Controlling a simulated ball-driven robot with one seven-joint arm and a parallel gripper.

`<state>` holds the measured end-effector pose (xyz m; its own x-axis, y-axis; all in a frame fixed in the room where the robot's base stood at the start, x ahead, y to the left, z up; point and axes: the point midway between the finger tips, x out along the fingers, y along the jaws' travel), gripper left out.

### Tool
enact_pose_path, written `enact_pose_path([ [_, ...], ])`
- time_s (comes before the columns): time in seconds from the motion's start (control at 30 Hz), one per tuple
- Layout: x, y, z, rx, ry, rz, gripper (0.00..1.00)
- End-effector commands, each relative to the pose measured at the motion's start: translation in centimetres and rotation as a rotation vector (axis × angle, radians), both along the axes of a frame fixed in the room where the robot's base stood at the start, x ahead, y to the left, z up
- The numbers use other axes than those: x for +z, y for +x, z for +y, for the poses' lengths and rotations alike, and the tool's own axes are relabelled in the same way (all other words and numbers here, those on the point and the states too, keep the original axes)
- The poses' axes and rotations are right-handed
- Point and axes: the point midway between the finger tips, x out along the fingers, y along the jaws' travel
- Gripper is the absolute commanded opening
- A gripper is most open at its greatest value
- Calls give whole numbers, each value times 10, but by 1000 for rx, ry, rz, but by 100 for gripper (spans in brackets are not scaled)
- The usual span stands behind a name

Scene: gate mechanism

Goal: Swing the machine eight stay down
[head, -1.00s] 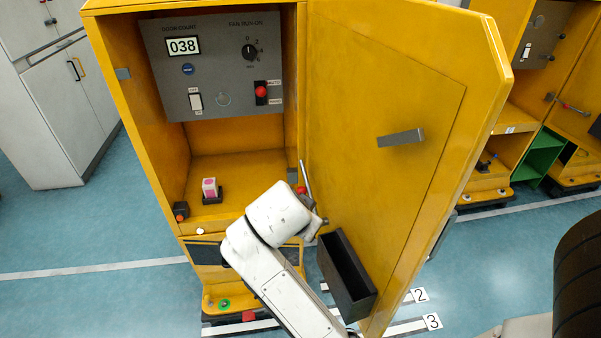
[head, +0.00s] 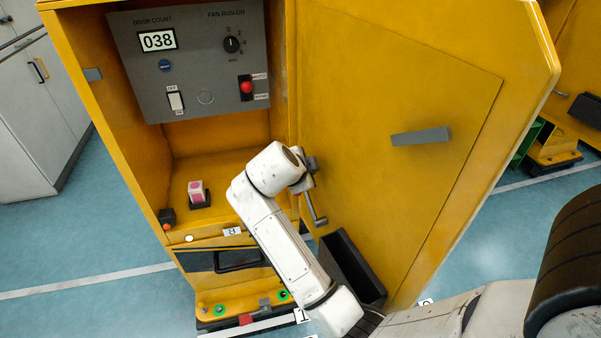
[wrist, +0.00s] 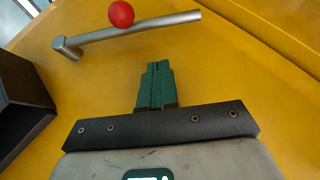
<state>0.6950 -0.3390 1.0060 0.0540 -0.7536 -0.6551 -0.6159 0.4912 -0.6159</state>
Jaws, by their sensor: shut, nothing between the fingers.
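Machine eight is the yellow cabinet (head: 222,160) with a label 8 (head: 232,231) on its front edge. Its door (head: 400,60) stands open to the right. The stay, a grey metal rod (head: 313,207), is at the door's inner side near the hinge; its upper part is hidden behind my wrist. In the wrist view the rod (wrist: 150,27) slants across the top, its bent end at left, with a red ball (wrist: 121,13) beside or on it. My gripper (wrist: 157,85) is shut and empty, its green fingertips apart from the rod. In the head view its fingers are mostly hidden.
A dark bin (head: 350,268) is fixed low on the door, and a grey handle (head: 420,136) sits higher up. Inside are a control panel (head: 190,60) reading 038 and a pink-and-white block (head: 196,192). Floor is clear at left.

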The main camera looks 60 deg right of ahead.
Motion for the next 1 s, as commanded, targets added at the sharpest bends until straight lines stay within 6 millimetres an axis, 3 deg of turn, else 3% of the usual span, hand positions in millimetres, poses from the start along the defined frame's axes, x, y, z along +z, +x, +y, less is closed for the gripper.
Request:
enact_pose_path([
  [0.33, -30, 22, -11, 1, 1, 2, 0],
  [0.83, -34, 24, -13, 0, 2, 3, 0],
  [1.0, -37, 25, -25, -3, 26, 30, 0],
])
